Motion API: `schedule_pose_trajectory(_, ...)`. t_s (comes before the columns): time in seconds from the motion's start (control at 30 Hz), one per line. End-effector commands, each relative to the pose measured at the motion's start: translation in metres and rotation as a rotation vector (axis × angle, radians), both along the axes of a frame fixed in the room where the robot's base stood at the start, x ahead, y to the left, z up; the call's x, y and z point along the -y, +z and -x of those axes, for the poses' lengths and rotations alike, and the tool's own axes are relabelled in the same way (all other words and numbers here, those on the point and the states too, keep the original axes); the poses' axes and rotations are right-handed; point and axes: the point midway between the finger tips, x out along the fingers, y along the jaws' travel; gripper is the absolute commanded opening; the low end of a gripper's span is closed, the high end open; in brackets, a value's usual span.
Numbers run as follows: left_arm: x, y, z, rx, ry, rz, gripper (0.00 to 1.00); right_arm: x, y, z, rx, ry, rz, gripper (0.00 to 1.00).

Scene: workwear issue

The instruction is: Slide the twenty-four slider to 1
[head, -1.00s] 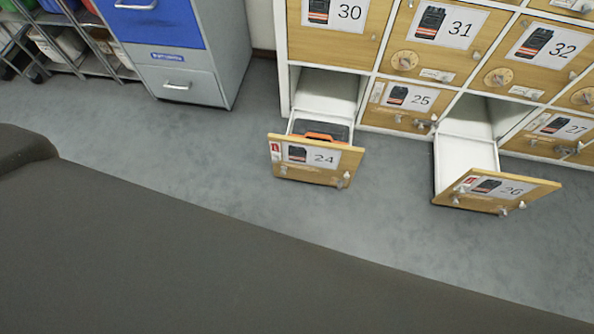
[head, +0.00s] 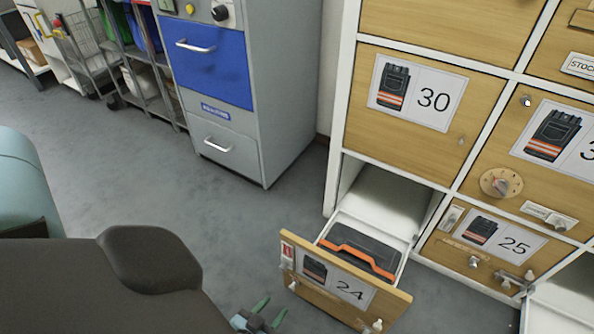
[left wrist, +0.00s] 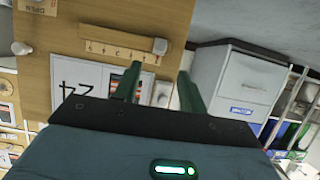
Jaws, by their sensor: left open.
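Drawer 24 (head: 330,290) is pulled out near the floor, with a black and orange item (head: 362,247) inside. In the left wrist view its wooden front is turned around, and the "24" card (left wrist: 92,80) is partly hidden by my gripper. Beside the card is the slider's marked strip (left wrist: 115,50), with a grey knob (left wrist: 160,46) at its right end in that picture. The marks are too small to read. My left gripper (head: 270,312) is open with green fingers, close to the drawer front. In the left wrist view the fingers (left wrist: 158,77) stand apart below the knob, not closed on it.
Closed drawers 25 (head: 485,265) and 30 (head: 365,150) flank the opening. A grey cabinet with a blue drawer (head: 210,65) stands to the left, with a wire trolley (head: 90,50) beyond. The grey floor (head: 235,215) between is clear.

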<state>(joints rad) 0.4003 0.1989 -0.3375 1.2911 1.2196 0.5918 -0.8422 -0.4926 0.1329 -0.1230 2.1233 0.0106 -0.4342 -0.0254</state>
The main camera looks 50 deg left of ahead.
Motion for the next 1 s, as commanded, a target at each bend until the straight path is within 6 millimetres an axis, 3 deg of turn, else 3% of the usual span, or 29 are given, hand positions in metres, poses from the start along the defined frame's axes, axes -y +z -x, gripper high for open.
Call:
schedule_pose_trajectory(0.37,-0.001,-0.008,-0.006,0.0,-0.001,-0.001,0.41,0.0,-0.008,0.016,-0.035,0.002,0.002,0.36)
schedule_pose_trajectory(0.73,-0.013,-0.029,-0.053,-0.001,-0.001,0.0,0.41,0.001,-0.032,0.016,-0.048,0.003,0.002,0.36)
schedule_pose_trajectory(1.0,-0.016,-0.035,-0.069,-0.003,-0.001,0.0,0.41,0.001,-0.04,0.009,-0.038,0.003,0.001,0.36)
